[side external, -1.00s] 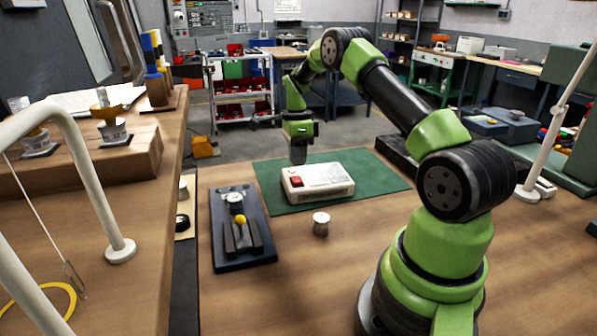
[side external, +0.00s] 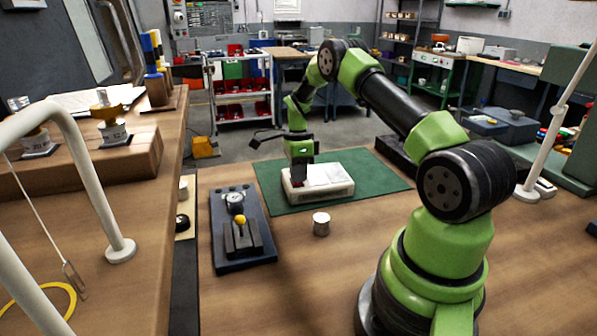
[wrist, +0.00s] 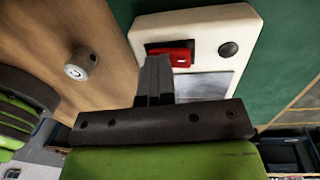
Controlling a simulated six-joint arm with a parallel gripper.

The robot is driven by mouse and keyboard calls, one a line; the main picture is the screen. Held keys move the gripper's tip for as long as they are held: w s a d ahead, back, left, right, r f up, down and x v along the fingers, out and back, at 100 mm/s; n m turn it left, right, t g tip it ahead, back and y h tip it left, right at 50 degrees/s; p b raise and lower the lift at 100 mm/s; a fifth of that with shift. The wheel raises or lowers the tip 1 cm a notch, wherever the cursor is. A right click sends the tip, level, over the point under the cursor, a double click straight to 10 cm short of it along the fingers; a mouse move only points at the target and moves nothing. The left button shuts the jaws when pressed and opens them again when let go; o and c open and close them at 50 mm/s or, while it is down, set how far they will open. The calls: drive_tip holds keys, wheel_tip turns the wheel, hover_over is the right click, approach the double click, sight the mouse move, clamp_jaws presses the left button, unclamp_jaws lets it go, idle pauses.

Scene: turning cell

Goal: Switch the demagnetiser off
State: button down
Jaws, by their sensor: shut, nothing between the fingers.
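The demagnetiser (side external: 328,186) is a cream box with a grey top plate, lying on the green mat (side external: 377,172). In the wrist view the demagnetiser (wrist: 218,22) shows a red rocker switch (wrist: 180,57) in a dark recess, with a round black knob (wrist: 229,49) beside it. My gripper (wrist: 155,62) is shut and empty, its fingertips at the left end of the red switch. I cannot tell whether they touch it.
A small metal cylinder (side external: 321,224) stands on the wooden bench in front of the mat; it also shows in the wrist view (wrist: 81,63).

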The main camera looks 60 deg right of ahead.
drive_tip(key=shift+s+a+f, duration=0.2)
drive_tip(key=shift+a+f, duration=0.05)
drive_tip(key=shift+f, duration=0.3)
drive_tip(key=shift+w+d+r, duration=0.2)
drive_tip(key=shift+w+d, duration=0.35)
drive_tip(key=shift+d, duration=0.05)
wheel_tip(320, 180, up, 14)
drive_tip(key=w+d, duration=0.1)
drive_tip(key=shift+w+d+r, duration=0.15)
drive_tip(key=shift+r, duration=0.1)
drive_tip(key=shift+s+a+r, duration=0.2)
drive_tip(key=shift+s+a, duration=0.1)
drive_tip(key=shift+a, duration=0.1)
drive_tip(key=shift+f, duration=0.1)
